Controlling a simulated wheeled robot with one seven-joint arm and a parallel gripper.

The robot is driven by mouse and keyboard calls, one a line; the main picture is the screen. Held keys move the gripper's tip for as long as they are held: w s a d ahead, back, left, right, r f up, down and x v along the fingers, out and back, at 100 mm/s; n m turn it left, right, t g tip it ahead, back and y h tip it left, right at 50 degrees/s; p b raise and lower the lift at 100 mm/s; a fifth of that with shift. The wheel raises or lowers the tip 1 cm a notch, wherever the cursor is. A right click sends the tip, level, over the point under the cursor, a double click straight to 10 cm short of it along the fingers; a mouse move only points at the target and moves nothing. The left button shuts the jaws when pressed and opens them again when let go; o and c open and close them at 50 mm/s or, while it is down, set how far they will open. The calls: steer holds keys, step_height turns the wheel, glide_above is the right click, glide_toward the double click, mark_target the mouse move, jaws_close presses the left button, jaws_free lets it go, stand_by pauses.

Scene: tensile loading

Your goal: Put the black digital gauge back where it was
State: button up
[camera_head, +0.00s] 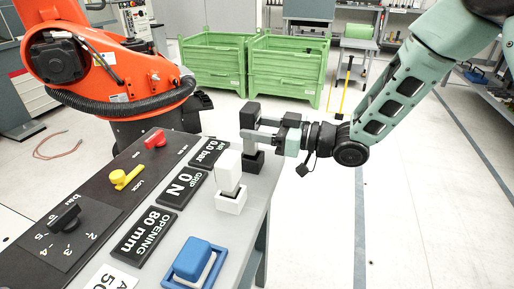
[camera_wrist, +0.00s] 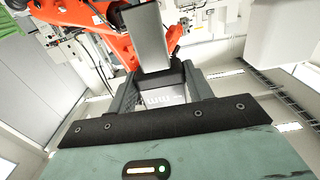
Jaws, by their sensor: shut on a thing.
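The black digital gauge (camera_head: 250,114) is upright between the fingers of my gripper (camera_head: 262,136), at the far right end of the grey table. My gripper reaches in from the right and is shut on it. A black holder (camera_head: 253,162) stands on the table directly below the gauge. I cannot tell whether the gauge's lower end sits in it or hovers just above.
A white block in a white holder (camera_head: 230,202) stands close in front of the black holder. A blue block in a blue holder (camera_head: 194,262) is nearer. A control panel with display plates (camera_head: 180,188) fills the table's left side. An orange robot arm (camera_head: 100,70) stands behind; green crates (camera_head: 287,68) are farther back.

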steer(key=shift+f+b, duration=0.3)
steer(key=shift+f, duration=1.7)
steer(key=shift+f, duration=0.1)
steer(key=o, duration=1.1)
steer(key=shift+f, duration=0.1)
steer(key=shift+o, duration=0.2)
